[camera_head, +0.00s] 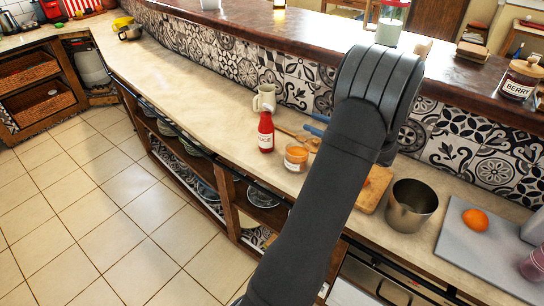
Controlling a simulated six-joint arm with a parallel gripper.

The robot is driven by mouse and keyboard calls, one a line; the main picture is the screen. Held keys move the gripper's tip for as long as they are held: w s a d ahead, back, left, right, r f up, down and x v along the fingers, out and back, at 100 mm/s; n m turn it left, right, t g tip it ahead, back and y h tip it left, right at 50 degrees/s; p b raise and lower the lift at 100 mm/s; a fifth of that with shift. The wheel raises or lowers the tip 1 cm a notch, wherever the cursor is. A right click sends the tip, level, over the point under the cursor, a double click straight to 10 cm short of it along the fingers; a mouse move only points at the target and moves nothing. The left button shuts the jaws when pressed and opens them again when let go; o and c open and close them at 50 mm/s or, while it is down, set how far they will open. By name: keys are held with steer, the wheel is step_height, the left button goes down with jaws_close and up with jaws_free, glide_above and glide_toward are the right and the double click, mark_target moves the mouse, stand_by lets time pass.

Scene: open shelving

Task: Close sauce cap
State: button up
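A red sauce bottle (266,136) with a white label stands upright on the pale counter, left of my arm. A small pale piece at its top is probably the cap, but it is too small to tell whether it is open or shut. A cream mug (262,98) stands just behind the bottle and partly overlaps it in view. My arm rises from the bottom centre and bends at the upper right. My gripper does not show; the dark arm hides that area or the gripper is behind it.
A glass jar with orange contents (296,157) stands just right of the bottle. A steel pot (411,206), a wooden board (374,192) and a grey board (482,242) with an orange (475,220) lie right of my arm. The counter left of the bottle is clear.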

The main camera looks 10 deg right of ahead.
mark_target(267, 105)
steer(key=x, duration=1.8)
steer(key=shift+a+f, duration=0.1)
steer(key=shift+d+m, duration=0.35)
steer(key=shift+m, duration=0.45)
steer(key=s+d+m, duration=0.6)
steer(key=s+d, duration=0.5)
steer(key=d, duration=0.2)
steer(key=s+a+r+n+g+h, duration=0.2)
steer(key=s+a+n+g, duration=0.2)
steer(key=s+a+n, duration=0.2)
steer(key=s+a+r+n+g+h, duration=0.2)
steer(key=s+a+n, duration=0.4)
steer(key=s+a, duration=0.4)
steer(key=shift+s+n+g+h, duration=0.3)
steer(key=shift+s+g+h, duration=0.5)
steer(key=shift+s+g, duration=0.25)
steer(key=shift+w+a+f, duration=0.1)
